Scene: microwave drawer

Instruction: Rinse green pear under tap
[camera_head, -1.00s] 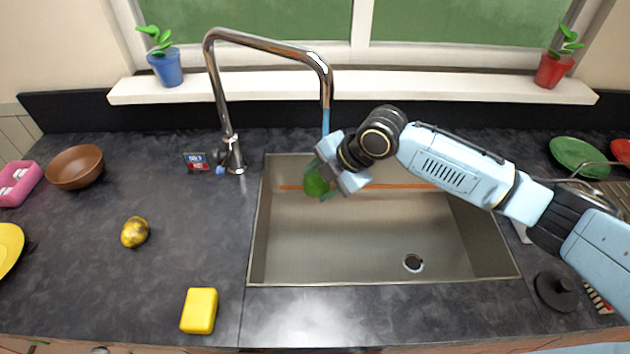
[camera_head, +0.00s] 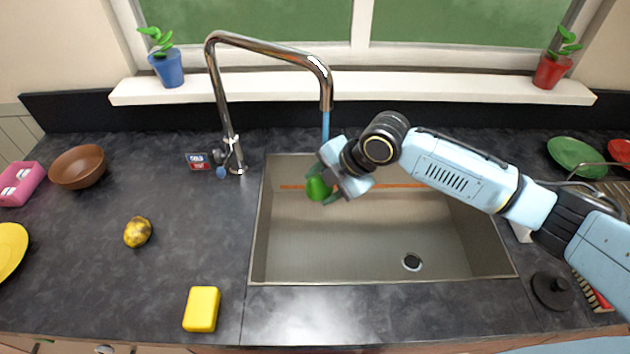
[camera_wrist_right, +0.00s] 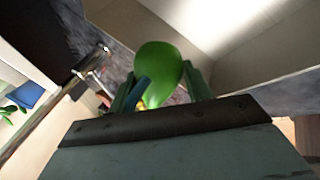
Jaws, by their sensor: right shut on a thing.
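The green pear (camera_head: 318,188) is held over the left back part of the sink. My right gripper (camera_head: 326,187) is shut on it; in the right wrist view the pear (camera_wrist_right: 158,70) sits between the two fingers. The metal tap (camera_head: 272,48) arches over the sink, and a blue stream of water (camera_head: 326,125) comes down from its spout. The stream meets the gripper and pear area; its lower end is hidden there. In the right wrist view a blue strip of water (camera_wrist_right: 135,92) shows beside the pear. My left gripper is not in view.
A yellow sponge (camera_head: 201,309), a yellow-brown fruit (camera_head: 137,232) and a brown bowl (camera_head: 78,167) are on the left counter. A green plate (camera_head: 577,152) and a dish rack (camera_head: 600,170) are at right.

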